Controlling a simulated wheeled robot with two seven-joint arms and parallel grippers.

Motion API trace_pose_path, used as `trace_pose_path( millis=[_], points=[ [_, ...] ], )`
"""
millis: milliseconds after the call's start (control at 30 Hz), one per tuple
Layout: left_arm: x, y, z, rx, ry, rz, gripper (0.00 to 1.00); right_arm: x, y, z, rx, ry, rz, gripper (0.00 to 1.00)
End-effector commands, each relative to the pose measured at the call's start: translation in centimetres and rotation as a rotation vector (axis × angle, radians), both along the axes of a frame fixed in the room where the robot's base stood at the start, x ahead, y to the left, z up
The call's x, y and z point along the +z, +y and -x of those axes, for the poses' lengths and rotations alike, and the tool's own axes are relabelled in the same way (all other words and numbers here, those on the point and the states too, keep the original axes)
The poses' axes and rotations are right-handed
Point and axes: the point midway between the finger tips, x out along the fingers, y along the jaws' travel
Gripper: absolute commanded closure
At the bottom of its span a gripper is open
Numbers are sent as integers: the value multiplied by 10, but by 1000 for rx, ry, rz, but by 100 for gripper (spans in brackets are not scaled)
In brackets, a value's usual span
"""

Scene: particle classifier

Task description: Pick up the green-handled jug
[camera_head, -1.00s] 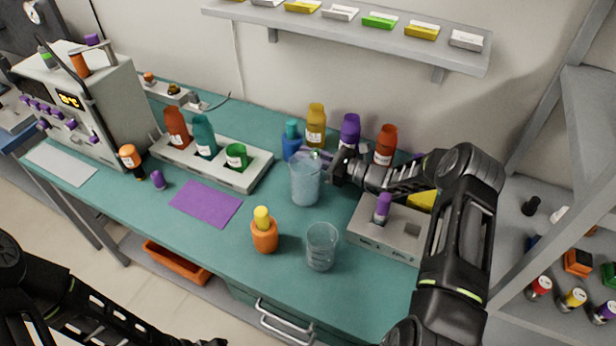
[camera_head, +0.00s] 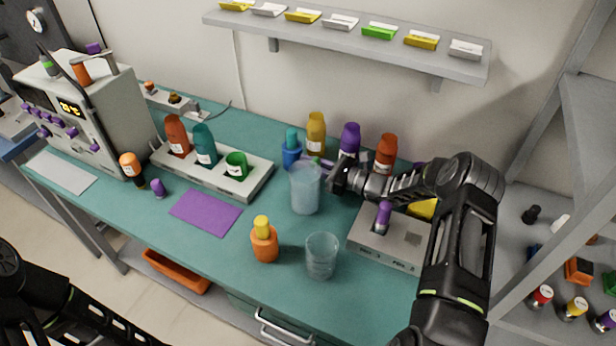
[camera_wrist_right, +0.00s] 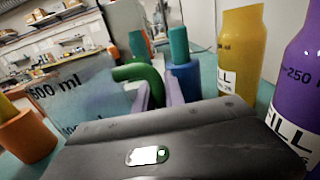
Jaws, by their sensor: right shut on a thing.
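The green-handled jug (camera_head: 305,190) is a translucent, pale blue container standing upright on the teal bench. In the right wrist view, its wall with volume marks (camera_wrist_right: 80,88) is at the left, and its curved green handle (camera_wrist_right: 150,78) reaches between the fingers. My right gripper (camera_head: 319,162) comes in from the right, at the jug's upper right side. It is shut on the green handle, with its pale purple fingers on either side in the right wrist view (camera_wrist_right: 159,92). My left arm shows at the lower left of the head view, but its gripper is out of view.
A clear beaker (camera_head: 321,257) and an orange bottle (camera_head: 265,244) stand in front of the jug. A blue bottle (camera_head: 291,153), a yellow bottle (camera_head: 316,135) and a purple bottle (camera_head: 349,140) stand close behind. A grey box (camera_head: 385,250) is to the right.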

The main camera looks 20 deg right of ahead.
Motion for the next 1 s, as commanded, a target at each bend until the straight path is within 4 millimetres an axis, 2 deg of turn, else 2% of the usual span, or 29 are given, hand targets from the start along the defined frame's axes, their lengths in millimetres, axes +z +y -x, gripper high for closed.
trace_pose_path(
  millis=[467, 1000],
  points=[
    [-2, 0, 0, 0, -1, 0, 64, 11, 0, -1, -1, -3, -1, 100],
    [-9, -1, -1, -1, -4, 2, 64, 51, 0, -1, 0, -4, -1, 100]
  ],
)
